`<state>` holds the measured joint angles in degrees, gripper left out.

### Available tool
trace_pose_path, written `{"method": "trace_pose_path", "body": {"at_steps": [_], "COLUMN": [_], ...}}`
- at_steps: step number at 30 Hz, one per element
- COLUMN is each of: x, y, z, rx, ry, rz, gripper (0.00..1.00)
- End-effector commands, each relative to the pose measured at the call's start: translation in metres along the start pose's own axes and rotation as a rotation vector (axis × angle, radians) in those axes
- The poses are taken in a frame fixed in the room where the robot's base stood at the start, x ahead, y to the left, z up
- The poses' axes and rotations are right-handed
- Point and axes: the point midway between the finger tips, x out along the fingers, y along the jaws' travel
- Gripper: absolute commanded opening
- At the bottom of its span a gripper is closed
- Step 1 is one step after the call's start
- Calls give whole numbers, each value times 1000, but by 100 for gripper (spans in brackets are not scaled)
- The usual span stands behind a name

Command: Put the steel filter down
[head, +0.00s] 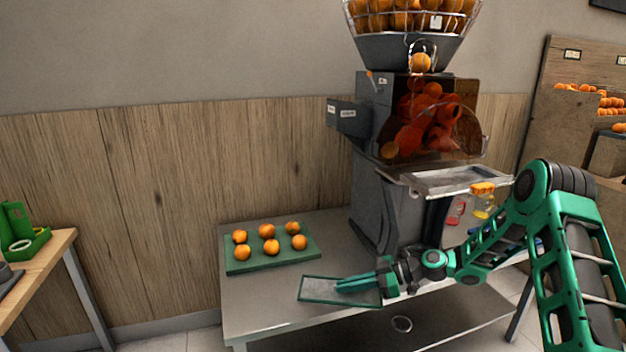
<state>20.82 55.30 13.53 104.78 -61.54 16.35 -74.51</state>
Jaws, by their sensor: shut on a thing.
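What looks like the steel filter is a flat grey rectangular piece (316,291) inside a thin green border, low at the front of the steel table (262,312). My gripper (342,287) reaches in from the right and is shut on it, with its fingers lying over the right half. The fingers hide part of the piece. I cannot tell whether the green border is a separate tray, nor whether the grey piece touches the surface below.
A green tray (240,266) with several oranges lies behind on the left. The juicer (385,205) stands behind my gripper, its drip tray (455,182) jutting forward. Bare tabletop lies left of the filter. A wooden table (45,262) with a green holder (20,235) is far left.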

Motion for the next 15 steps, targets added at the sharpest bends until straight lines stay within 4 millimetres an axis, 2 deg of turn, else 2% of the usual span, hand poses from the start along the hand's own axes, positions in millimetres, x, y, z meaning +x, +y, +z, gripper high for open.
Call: {"method": "trace_pose_path", "body": {"at_steps": [1, 6, 9, 12, 15], "x": [-25, -95, -128, -154, -170], "y": [2, 0, -5, -10, -15], "z": [11, 44, 60, 71, 79], "rx": [27, 94, 128, 153, 172], "ry": [0, -4, -10, -16, -22], "rz": [57, 236, 326, 395, 441], "gripper": [0, 0, 0, 0, 0]}}
